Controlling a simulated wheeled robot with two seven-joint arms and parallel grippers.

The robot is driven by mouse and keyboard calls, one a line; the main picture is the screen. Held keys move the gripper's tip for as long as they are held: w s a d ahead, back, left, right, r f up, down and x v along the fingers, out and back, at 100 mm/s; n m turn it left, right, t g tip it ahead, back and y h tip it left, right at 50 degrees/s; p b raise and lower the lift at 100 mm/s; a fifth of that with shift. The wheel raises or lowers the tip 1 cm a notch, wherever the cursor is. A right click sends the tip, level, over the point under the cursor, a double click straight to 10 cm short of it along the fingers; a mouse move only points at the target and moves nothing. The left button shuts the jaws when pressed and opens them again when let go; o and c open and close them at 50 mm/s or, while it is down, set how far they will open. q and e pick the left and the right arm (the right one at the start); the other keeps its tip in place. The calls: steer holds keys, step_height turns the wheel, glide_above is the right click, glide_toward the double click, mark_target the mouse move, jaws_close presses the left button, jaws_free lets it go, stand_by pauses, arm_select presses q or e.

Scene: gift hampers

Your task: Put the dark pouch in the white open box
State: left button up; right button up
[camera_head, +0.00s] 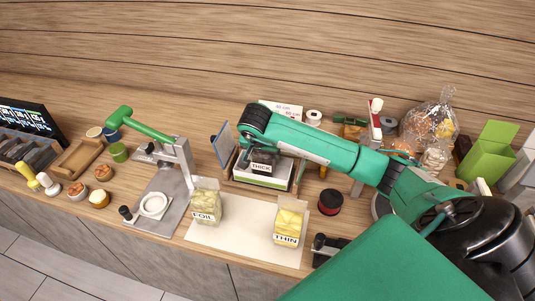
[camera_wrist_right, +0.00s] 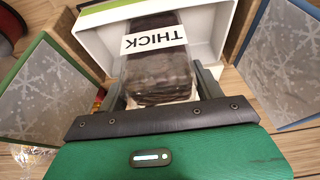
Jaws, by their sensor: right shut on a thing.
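The dark pouch (camera_wrist_right: 158,65), with a white THICK label, is between the fingers of my right gripper (camera_wrist_right: 160,88). In the head view the pouch (camera_head: 265,157) shows just below the end of my right arm, beside the gripper (camera_head: 260,150). The white open box (camera_wrist_right: 95,42) surrounds the pouch in the wrist view. In the head view the box (camera_head: 262,181) has a green stripe along its front. The pouch is at the box's opening, inside its walls as seen from above; I cannot tell whether it touches the floor. My left gripper is out of view.
Snowflake panels (camera_wrist_right: 38,90) (camera_wrist_right: 285,65) stand on both sides of the box. Pouches labelled FOIL (camera_head: 207,207) and THIN (camera_head: 288,224) stand on a pale mat (camera_head: 245,235) in front. A press with a green handle (camera_head: 140,127) is at left.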

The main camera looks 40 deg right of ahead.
steer(key=shift+w+d+f, duration=0.1)
steer(key=shift+d, duration=0.05)
steer(key=o, duration=0.7)
steer(key=shift+a+f, duration=0.1)
steer(key=shift+a, duration=0.1)
steer(key=o, duration=0.4)
steer(key=shift+d, duration=0.1)
